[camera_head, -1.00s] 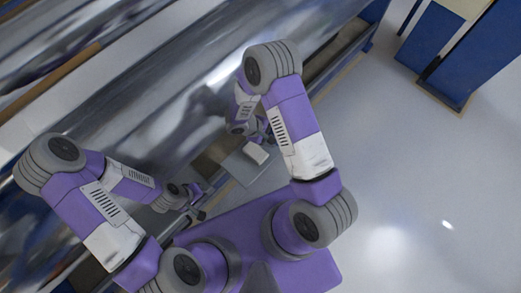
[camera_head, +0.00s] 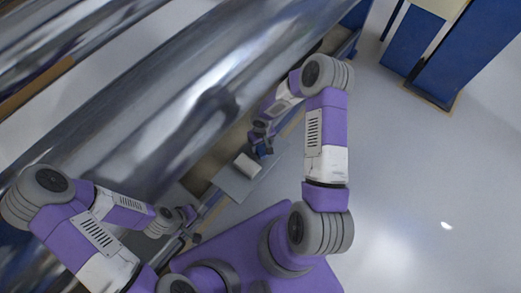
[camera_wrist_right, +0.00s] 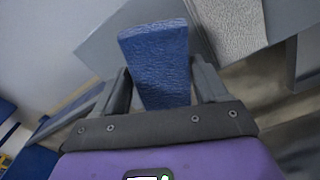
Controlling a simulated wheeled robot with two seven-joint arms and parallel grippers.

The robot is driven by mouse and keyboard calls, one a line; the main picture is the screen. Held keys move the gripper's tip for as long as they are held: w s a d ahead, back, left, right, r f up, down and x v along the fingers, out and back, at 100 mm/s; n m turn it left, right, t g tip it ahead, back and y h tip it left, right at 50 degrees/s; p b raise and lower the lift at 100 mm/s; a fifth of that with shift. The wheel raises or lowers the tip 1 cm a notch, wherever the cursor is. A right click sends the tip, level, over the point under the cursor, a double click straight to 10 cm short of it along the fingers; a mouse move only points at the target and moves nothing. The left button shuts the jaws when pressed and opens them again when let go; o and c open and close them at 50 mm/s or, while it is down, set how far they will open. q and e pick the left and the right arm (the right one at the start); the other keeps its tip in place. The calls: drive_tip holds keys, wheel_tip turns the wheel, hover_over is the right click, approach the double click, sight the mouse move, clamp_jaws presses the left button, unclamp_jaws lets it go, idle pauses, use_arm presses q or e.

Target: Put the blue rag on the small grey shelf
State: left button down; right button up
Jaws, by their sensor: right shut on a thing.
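The blue rag (camera_wrist_right: 157,50) is held between the two fingers of my right gripper (camera_wrist_right: 160,84) in the right wrist view, sticking out past the fingertips. In the head view my right gripper (camera_head: 262,143) is beside the far right end of the small grey shelf (camera_head: 230,182), with a bit of blue showing at it. The grey shelf also shows in the right wrist view (camera_wrist_right: 96,50), behind the rag; I cannot tell whether they touch. My left gripper (camera_head: 190,224) is low at the left, away from the shelf; its fingers are too small to read.
A whitish block-like item (camera_head: 247,165) lies on the shelf, close to my right gripper. A large shiny metal roller (camera_head: 150,115) runs diagonally behind the shelf. Blue stands (camera_head: 440,62) are at the upper right. The pale floor (camera_head: 410,190) at the right is clear.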

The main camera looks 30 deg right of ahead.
sight(261, 148)
wheel_tip(261, 148, down, 4)
drive_tip(key=shift+r+b, duration=0.1)
drive_tip(key=shift+b, duration=0.55)
drive_tip(key=shift+r, duration=0.1)
drive_tip(key=o, duration=0.7)
drive_tip(key=shift+c, duration=0.2)
